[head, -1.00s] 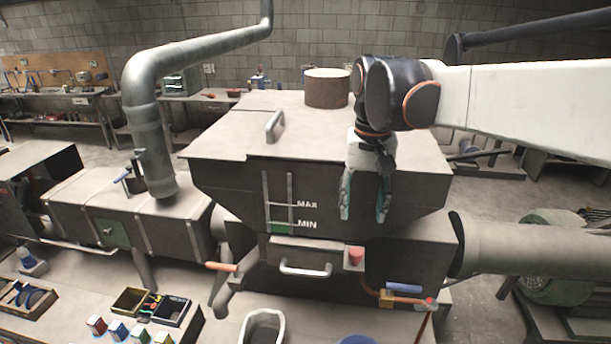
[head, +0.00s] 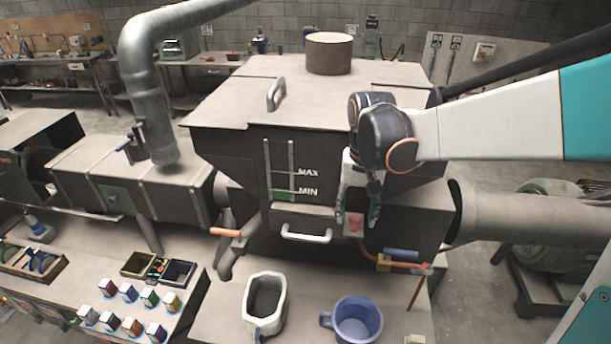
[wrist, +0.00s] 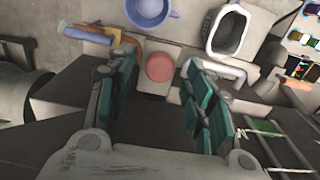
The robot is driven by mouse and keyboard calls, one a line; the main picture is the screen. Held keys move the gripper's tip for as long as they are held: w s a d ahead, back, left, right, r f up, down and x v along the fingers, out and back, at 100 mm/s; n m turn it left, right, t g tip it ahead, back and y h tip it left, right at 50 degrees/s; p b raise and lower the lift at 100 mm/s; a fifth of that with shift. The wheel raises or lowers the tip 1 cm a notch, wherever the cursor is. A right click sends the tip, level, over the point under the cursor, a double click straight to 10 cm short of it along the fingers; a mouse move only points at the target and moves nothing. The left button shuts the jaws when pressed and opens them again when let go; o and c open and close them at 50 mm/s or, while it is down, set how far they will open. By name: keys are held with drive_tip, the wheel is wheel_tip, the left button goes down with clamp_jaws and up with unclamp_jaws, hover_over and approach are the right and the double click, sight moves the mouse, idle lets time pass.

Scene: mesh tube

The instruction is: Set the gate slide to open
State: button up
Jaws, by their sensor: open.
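My gripper (head: 357,214) is open and empty. It points down in front of the machine's right front, with a red knob (head: 355,223) showing between its fingers. In the wrist view the red knob (wrist: 160,67) also lies between the open fingers (wrist: 160,75); I cannot tell the distance. No part is labelled as the gate slide, and I cannot tell which one it is. A pale bar handle (head: 307,235) is on the machine's front, below the MAX/MIN gauge (head: 280,172). An orange-handled lever (head: 225,232) is at its left. A blue-handled part (head: 401,253) is at its right.
A pale open container (head: 265,302) and a blue mug (head: 356,322) stand on the bench in front. Several small coloured boxes (head: 130,310) stand at the left. A thick pipe (head: 500,212) leaves the machine at right.

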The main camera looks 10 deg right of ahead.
drive_tip(key=shift+f, duration=0.65)
clamp_jaws()
drive_tip(key=s+a, duration=0.3)
drive_tip(key=s, duration=0.6)
drive_tip(key=shift+s, duration=0.4)
unclamp_jaws()
drive_tip(key=shift+a, duration=0.1)
